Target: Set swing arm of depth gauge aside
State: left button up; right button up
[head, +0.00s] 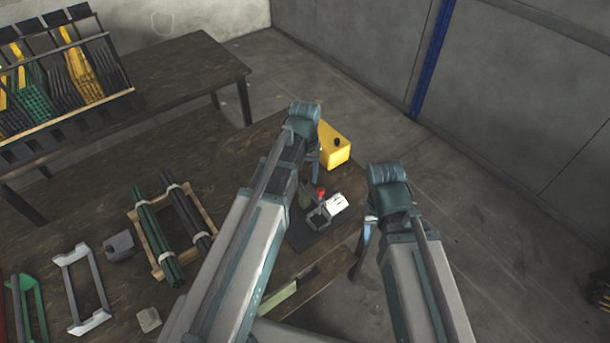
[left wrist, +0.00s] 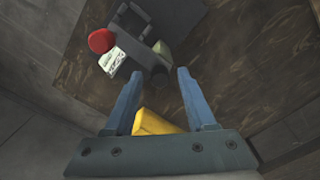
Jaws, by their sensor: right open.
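A small grey press with a red knob (head: 321,192) and a white printed panel (head: 336,207) stands on a dark base plate (head: 312,241) near the table's edge. In the left wrist view its red knob (left wrist: 101,40) and panel (left wrist: 113,62) lie at upper left, beyond my fingers. My left gripper (left wrist: 159,72) is open with nothing visibly clamped. My right gripper (head: 363,255) is open and empty, right of the press, off the table's edge.
A yellow block (head: 335,150) stands behind the press, close to my left gripper. A wooden rack with green and dark rods (head: 157,237), a grey block (head: 119,246) and a white frame (head: 80,290) are left of my left arm.

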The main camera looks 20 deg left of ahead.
pick_arm(q)
grip_shut()
dwell(1.2)
